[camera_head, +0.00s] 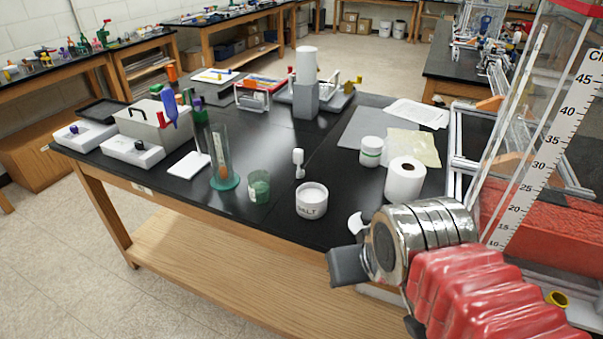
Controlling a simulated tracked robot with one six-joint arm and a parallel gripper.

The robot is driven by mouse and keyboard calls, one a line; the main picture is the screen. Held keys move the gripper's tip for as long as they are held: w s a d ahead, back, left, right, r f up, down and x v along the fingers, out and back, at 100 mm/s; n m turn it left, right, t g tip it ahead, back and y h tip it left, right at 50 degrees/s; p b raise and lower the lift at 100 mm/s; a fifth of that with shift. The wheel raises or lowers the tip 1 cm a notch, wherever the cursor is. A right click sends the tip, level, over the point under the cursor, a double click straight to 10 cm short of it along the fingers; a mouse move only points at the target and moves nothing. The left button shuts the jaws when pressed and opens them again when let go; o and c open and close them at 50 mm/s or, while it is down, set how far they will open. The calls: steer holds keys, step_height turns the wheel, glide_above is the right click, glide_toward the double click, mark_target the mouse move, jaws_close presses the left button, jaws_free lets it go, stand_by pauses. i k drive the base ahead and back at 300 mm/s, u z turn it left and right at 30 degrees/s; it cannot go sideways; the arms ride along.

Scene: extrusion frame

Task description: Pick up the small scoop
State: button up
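A small white scoop-like piece (298,158) with a squarish head and a short stem lies on the black table, near the middle of its front half. I take it for the small scoop. My gripper (350,246) is at the table's front right edge, to the right of and nearer than the scoop, and apart from it. One grey finger and a pale curved part show at its end; the opening between the fingers is not clear. I see nothing held in it.
A white salt tub (311,205) and a green jar (259,187) stand just in front of the scoop. A clear cylinder (220,155) stands to the left. A white paper roll (404,181) and a lidded white jar (371,151) stand to the right.

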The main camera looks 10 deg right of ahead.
mark_target(298, 153)
steer(key=k, duration=1.25)
steer(key=u, duration=0.1)
steer(key=i, duration=0.6)
steer(key=u, duration=0.5)
steer(key=i, duration=0.85)
steer(key=u, duration=0.75)
steer(key=i, duration=1.25)
steer(key=u, duration=0.1)
